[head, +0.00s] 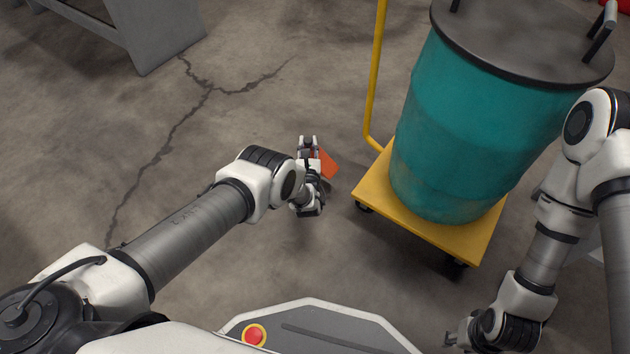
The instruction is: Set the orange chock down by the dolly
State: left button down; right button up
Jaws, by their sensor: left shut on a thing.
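The orange chock (329,164) shows just right of my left gripper (318,170), which is shut on it. The gripper covers part of the chock. The chock is left of the yellow dolly (440,236), with a gap of floor between them in the picture. I cannot tell whether the chock touches the floor. The dolly carries a teal drum (475,130) with a dark lid. My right gripper (452,340) is low at the right, well away from the chock. Its fingers are small and partly hidden, so its opening is unclear.
The dolly's yellow handle (375,75) rises at its left side, close to the chock. A grey metal structure (165,35) stands at the top left. Cracked concrete floor (250,120) is clear to the left of the chock.

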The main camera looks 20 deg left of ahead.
pick_arm(q)
notch_tip(320, 180, down, 9)
jog(key=b, duration=0.5)
jog(key=shift+a+r, duration=0.1)
jog(key=shift+r, duration=0.1)
jog(key=shift+f, duration=0.2)
jog(key=shift+r, duration=0.2)
jog(key=shift+f+b, duration=0.25)
jog(key=shift+b, duration=0.1)
jog(key=c, duration=0.9)
grip_release()
jog(key=shift+r, duration=0.1)
jog(key=shift+c, duration=0.2)
